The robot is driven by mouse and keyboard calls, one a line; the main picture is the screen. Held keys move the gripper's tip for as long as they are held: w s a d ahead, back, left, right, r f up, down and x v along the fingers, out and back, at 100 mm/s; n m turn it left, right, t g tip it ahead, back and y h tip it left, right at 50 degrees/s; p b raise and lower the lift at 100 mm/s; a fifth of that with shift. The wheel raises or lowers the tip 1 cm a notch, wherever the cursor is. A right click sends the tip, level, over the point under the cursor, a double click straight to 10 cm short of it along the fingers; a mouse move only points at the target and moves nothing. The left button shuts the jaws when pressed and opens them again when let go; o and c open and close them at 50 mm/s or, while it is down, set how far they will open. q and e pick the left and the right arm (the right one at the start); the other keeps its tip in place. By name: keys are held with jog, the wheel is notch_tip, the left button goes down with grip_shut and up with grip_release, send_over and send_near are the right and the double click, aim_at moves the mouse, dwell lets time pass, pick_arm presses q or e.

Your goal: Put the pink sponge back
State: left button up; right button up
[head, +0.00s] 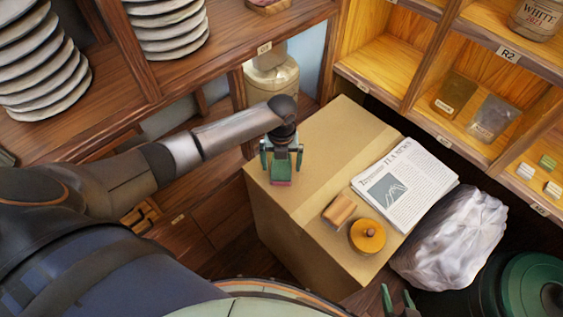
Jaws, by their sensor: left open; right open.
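A small sponge with a green upper face and a pink edge (281,183) lies at the left end of the cardboard box top. My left gripper (282,158) is directly over the sponge with its two green-tipped fingers apart, one on each side. I cannot tell whether the fingers touch it; the gripper hides its far part. My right gripper (398,297) shows only partly at the bottom edge, its fingers apart and empty, well away from the sponge.
The cardboard box (318,150) also holds a folded newspaper (420,180), a wooden block (339,210) and a round orange-yellow lidded piece (367,236). A crumpled plastic bag (452,238) sits beside it. Wooden shelves (478,130) with packets stand behind on the right; stacked plates (165,28) stand left.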

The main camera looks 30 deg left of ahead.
aim_at(282, 166)
pick_arm(q)
notch_tip(282, 166, up, 12)
jog(key=p, duration=0.2)
jog(key=s+d+f+n+t+h, duration=0.2)
jog(key=s+d+f+n+t, duration=0.1)
jog(key=d+n, duration=0.3)
jog(key=s+d+f+n+t+h, duration=0.2)
jog(key=d+f+n+h, duration=0.1)
jog(key=d+n, duration=0.35)
jog(key=s+f+n+t, duration=0.1)
jog(key=n, duration=0.1)
jog(key=s+a+f+n, duration=0.1)
jog(key=s+n, duration=0.1)
jog(key=n, duration=0.1)
jog(key=s+f+n+t, duration=0.1)
jog(key=n, duration=0.1)
jog(key=shift+s+a+f+n+t, duration=0.15)
jog(key=shift+s+f+n+t, duration=0.15)
jog(key=shift+f, duration=0.1)
jog(key=s+a+f+n+t+y, duration=0.1)
jog(key=s+a+f+n, duration=0.3)
jog(key=s+n, duration=0.4)
jog(key=shift+s+a+n+t+y, duration=0.4)
jog(key=shift+a+y, duration=0.3)
jog(key=shift+y, duration=0.1)
